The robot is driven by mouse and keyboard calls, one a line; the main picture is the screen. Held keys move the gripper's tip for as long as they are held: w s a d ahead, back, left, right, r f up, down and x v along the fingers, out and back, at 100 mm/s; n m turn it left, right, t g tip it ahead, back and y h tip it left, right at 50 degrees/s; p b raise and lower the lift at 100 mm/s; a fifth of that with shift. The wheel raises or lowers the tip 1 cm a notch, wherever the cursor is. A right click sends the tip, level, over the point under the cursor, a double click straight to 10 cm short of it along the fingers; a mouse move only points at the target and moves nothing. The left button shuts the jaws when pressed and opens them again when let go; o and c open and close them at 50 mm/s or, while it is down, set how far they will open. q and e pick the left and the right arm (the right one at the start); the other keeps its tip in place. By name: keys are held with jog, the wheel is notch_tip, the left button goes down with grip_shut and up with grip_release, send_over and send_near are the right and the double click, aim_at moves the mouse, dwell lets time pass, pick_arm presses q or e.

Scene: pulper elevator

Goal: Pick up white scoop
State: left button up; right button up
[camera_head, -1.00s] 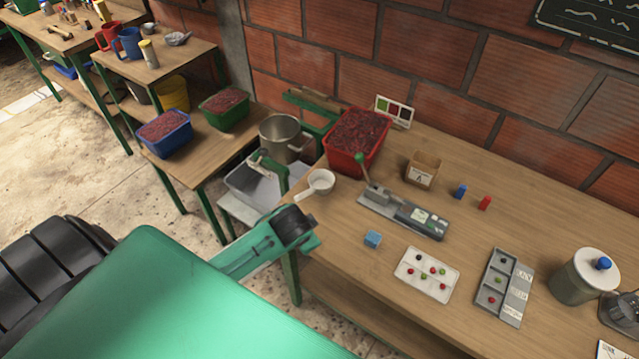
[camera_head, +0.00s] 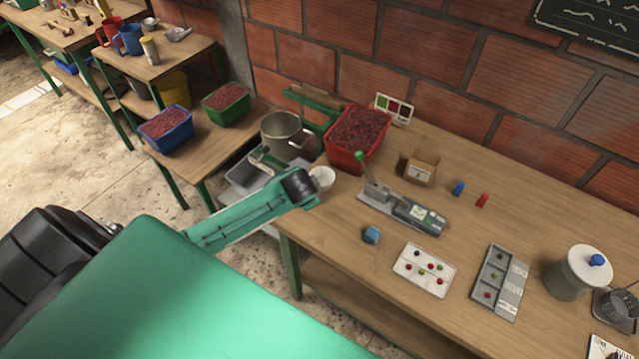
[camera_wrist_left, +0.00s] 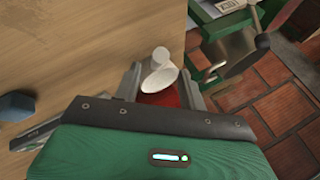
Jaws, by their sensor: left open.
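The white scoop (camera_head: 321,179) is at the left edge of the wooden table, in front of the red bin. In the head view my left gripper (camera_head: 303,190) is right beside it and hides its handle. In the left wrist view the white scoop (camera_wrist_left: 162,77) shows between the two spread fingers of my left gripper (camera_wrist_left: 162,82). The fingers are open, and I cannot tell whether either one touches the scoop. My right gripper is not in view.
A red bin (camera_head: 352,157) of dark red fruit stands behind the scoop, with a metal pot (camera_head: 281,135) to the left. A grey device with a green-knobbed lever (camera_head: 403,208) and a blue cube (camera_head: 371,235) lie to the right.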

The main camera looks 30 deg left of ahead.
pick_arm(q)
jog(key=shift+w+a+f, duration=0.1)
jog(key=shift+w+f, duration=0.05)
jog(key=shift+f, duration=0.15)
jog(key=shift+p+x, duration=0.95)
jog(key=shift+x, duration=1.35)
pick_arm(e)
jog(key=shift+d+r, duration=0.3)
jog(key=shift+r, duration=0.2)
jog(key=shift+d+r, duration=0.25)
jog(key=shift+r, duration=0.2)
pick_arm(q)
jog(key=shift+f, duration=0.1)
grip_shut()
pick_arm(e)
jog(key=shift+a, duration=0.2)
